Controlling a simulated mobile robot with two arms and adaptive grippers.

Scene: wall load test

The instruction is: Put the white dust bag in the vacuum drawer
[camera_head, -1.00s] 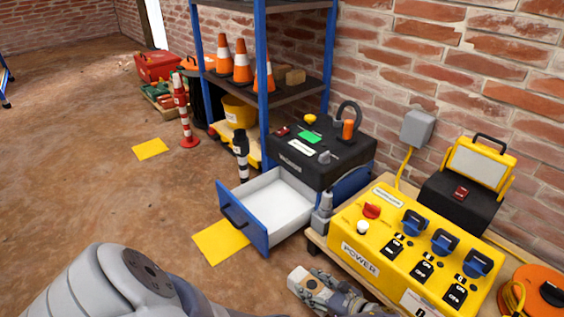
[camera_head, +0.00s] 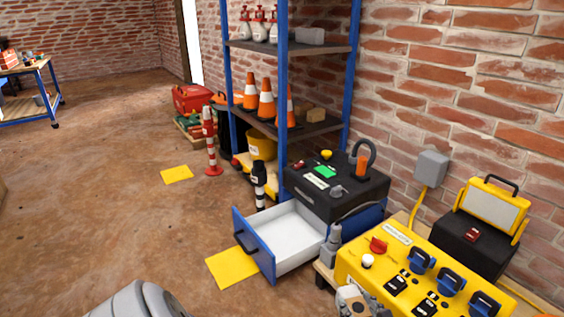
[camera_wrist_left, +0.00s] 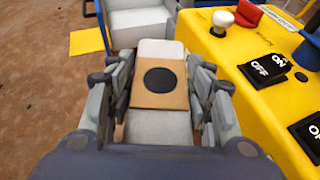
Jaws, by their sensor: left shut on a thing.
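The white dust bag (camera_wrist_left: 160,125) shows in the left wrist view, with a tan card plate (camera_wrist_left: 160,85) and a black round port on it. My left gripper (camera_wrist_left: 160,76) is shut on it, one finger on each side. In the head view my left gripper (camera_head: 362,303) is at the bottom edge, in front of the yellow power box, and the bag is hard to make out. The vacuum drawer (camera_head: 262,248) is pulled open, blue-fronted with a white, empty inside. It lies beyond the gripper, up and left in the head view. My right gripper is not in view.
The yellow power box (camera_head: 385,262) with switches stands close right of the drawer. The black-topped vacuum (camera_head: 345,190) is behind the drawer. A grey bottle-like part (camera_head: 331,245) stands by the drawer's right side. A blue shelf rack (camera_head: 282,90) rises behind.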

